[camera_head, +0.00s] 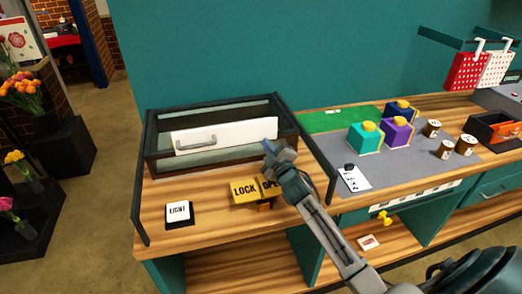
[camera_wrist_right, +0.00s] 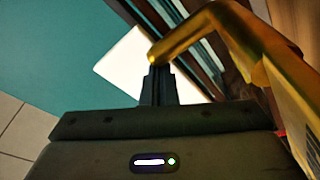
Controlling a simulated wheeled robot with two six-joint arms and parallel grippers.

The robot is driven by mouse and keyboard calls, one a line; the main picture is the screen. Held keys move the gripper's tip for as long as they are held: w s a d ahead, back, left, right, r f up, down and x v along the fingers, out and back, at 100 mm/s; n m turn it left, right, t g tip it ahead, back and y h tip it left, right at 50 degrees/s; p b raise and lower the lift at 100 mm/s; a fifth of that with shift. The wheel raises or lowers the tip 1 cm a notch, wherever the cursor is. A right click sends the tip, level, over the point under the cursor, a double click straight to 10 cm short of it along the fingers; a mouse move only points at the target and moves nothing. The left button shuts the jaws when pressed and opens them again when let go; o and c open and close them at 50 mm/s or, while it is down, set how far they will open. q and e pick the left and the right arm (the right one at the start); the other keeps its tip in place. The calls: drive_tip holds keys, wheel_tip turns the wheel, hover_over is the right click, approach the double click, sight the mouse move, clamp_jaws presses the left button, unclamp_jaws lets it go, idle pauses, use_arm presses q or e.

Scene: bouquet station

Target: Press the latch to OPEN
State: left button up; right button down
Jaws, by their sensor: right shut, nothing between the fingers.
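The yellow latch (camera_head: 243,191) sits on the wooden counter in front of the glass case, with LOCK on its left half and OPEN on its right half. My right arm partly covers the OPEN half. My right gripper (camera_head: 272,149) is shut and empty, just above and behind the OPEN side in the head view. In the right wrist view, a yellow piece of the latch (camera_wrist_right: 230,32) lies right beside the closed fingertips (camera_wrist_right: 157,72); I cannot tell if they touch. My left gripper is out of view.
The glass case (camera_head: 150,143) with a white front panel (camera_head: 225,137) and grey handle stands behind the latch. A LIGHT button (camera_head: 178,211) is to the left. Colored boxes (camera_head: 365,138) and small cups (camera_head: 446,149) stand on the grey mat at right.

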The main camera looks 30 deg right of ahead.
drive_tip(key=shift+s+d+f+b, duration=0.25)
drive_tip(key=shift+d+f+b, duration=0.6)
drive_tip(key=shift+d+b, duration=0.05)
drive_tip(key=shift+f, duration=0.1)
